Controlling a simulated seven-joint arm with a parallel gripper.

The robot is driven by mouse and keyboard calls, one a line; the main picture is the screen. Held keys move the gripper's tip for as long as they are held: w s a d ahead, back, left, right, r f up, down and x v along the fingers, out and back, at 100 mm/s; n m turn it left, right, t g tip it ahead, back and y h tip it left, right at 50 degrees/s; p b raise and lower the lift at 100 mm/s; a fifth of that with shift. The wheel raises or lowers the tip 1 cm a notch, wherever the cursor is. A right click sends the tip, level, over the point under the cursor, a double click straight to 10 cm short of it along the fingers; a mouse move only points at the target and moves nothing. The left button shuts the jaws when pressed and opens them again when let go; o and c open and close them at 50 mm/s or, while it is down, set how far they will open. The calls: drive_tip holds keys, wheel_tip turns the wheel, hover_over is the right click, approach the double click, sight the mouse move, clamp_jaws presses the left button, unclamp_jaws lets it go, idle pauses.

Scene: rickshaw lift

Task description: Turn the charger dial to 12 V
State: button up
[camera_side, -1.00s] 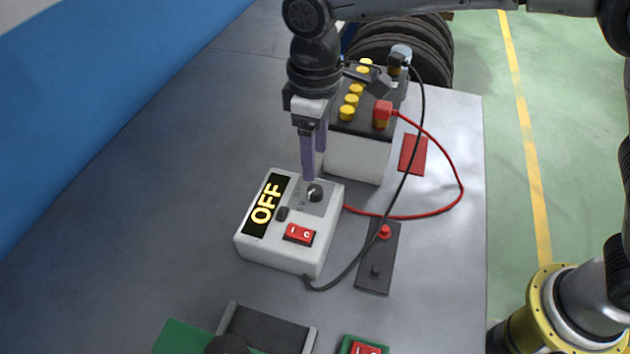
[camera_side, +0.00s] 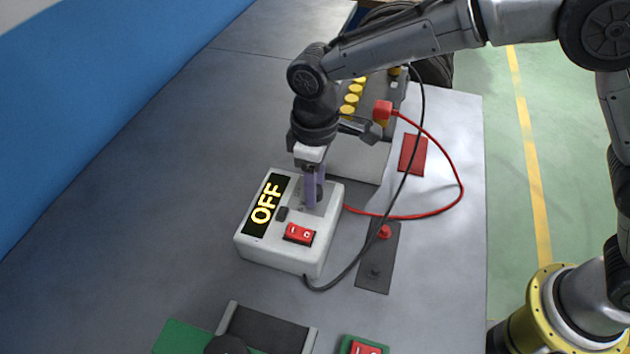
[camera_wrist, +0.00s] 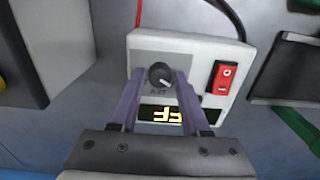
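The white charger (camera_side: 275,255) stands on the grey table, and its display (camera_side: 264,206) reads OFF in yellow. In the wrist view the round black dial (camera_wrist: 161,76) sits on a grey plate on the charger, with a light pointer mark toward its lower right. My gripper (camera_side: 314,198) points down over the dial. In the wrist view its two purple fingers (camera_wrist: 160,74) stand on either side of the dial, with small gaps visible. The fingers hide most of the dial in the side view. Whether they touch it cannot be told.
A red rocker switch (camera_side: 299,234) is on the charger. The battery (camera_side: 355,160) with yellow caps and a red clamp (camera_side: 382,111) stands behind. Red (camera_side: 450,170) and black (camera_side: 345,272) cables run at the right. The table's left side is clear.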

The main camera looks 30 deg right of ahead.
clamp_jaws()
drive_tip(key=shift+m, duration=0.3)
drive_tip(key=m, duration=1.1)
idle(0.5)
drive_tip(key=shift+o, duration=2)
unclamp_jaws()
